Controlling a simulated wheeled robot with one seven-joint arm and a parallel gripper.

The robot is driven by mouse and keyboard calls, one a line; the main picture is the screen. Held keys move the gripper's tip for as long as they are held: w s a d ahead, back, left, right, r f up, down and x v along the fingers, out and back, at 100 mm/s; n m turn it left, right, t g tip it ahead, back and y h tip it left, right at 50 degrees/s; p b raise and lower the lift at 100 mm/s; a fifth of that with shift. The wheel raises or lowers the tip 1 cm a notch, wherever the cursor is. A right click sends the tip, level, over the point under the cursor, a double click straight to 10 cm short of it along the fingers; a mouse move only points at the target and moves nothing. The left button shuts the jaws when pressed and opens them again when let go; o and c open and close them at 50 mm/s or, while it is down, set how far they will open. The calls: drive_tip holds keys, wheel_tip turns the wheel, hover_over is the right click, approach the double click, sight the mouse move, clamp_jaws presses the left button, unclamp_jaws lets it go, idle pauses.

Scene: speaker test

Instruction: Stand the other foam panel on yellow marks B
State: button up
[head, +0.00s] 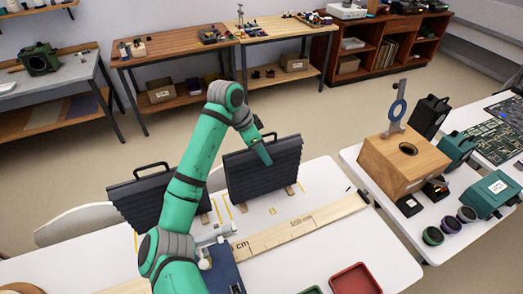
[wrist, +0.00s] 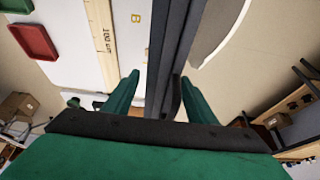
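Two dark, ribbed foam panels with black top handles stand upright on the white table. The left panel (head: 135,205) is partly hidden by my arm. A gap shows beside the left finger; contact at the right finger cannot be told.
A long wooden ruler (head: 300,224) lies in front of the panels. A red tray (head: 355,279) is at the front edge. A wooden speaker box (head: 400,162) and other gear crowd the right table. A white chair (head: 75,222) stands behind the left panel.

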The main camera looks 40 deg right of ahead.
drive_tip(key=shift+r, duration=0.1)
drive_tip(key=v, duration=1)
drive_tip(key=shift+w+a+r, duration=0.15)
drive_tip(key=shift+a+r, duration=0.05)
drive_tip(key=shift+r, duration=0.05)
drive_tip(key=shift+a+r, duration=0.15)
drive_tip(key=shift+r, duration=0.2)
drive_tip(key=shift+a+r, duration=0.1)
drive_tip(key=shift+r, duration=0.25)
